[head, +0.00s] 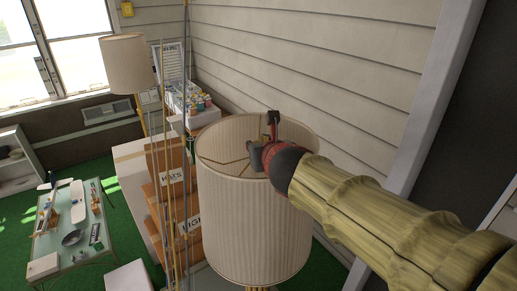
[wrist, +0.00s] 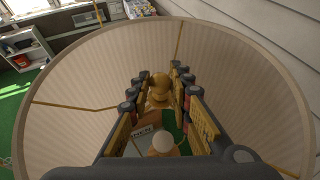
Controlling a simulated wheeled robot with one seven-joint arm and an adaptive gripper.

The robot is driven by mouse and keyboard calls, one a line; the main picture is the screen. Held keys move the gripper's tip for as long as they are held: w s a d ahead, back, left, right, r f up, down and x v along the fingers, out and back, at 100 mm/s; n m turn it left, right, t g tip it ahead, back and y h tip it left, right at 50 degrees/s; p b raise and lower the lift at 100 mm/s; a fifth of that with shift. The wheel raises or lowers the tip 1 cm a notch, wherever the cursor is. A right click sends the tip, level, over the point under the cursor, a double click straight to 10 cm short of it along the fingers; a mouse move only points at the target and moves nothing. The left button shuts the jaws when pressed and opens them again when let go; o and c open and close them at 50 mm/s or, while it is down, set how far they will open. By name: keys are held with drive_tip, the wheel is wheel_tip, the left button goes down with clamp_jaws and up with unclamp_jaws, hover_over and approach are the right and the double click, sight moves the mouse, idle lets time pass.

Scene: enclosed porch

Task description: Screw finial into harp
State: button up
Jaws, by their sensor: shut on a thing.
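The pleated cream lampshade (head: 253,225) stands upright with its open top facing up. My gripper (head: 264,143) reaches over its rim from the right. In the wrist view my gripper (wrist: 159,82) points down into the shade, its two fingers closed on the brass finial (wrist: 160,92), a rounded knob near the middle of the opening. Thin brass spokes (wrist: 62,105) run from the shade's rim towards the centre. A pale bulb (wrist: 163,142) shows below, between the fingers. The harp and any contact between it and the finial are hidden; the head view does not show the finial.
Cardboard boxes (head: 172,186) and thin upright poles (head: 165,130) stand just left of the shade. A second lamp (head: 127,63) is behind them. The sided wall (head: 320,75) is close behind. A glass table (head: 75,232) with small items stands at far left on green carpet.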

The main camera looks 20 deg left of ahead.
drive_tip(key=shift+a+m+t+h+b, duration=0.1)
drive_tip(key=shift+m+t+h+b, duration=0.4)
drive_tip(key=shift+b, duration=1)
drive_tip(key=shift+m+h+b, duration=0.3)
drive_tip(key=shift+h+b, duration=0.1)
drive_tip(key=shift+s+a+m+t+h+b, duration=0.1)
drive_tip(key=shift+m+t+h+b, duration=0.05)
drive_tip(key=shift+m+h+b, duration=0.45)
drive_tip(key=shift+s+a+m+t+h+b, duration=0.15)
drive_tip(key=shift+m+h+b, duration=0.2)
drive_tip(key=shift+b, duration=0.45)
drive_tip(key=shift+w+h, duration=0.15)
drive_tip(key=shift+h, duration=0.2)
drive_tip(key=shift+m+h, duration=0.4)
drive_tip(key=shift+m, duration=0.05)
drive_tip(key=shift+a+m+h, duration=0.25)
drive_tip(key=shift+m+h, duration=0.55)
drive_tip(key=shift+h, duration=0.1)
drive_tip(key=shift+m+h, duration=0.7)
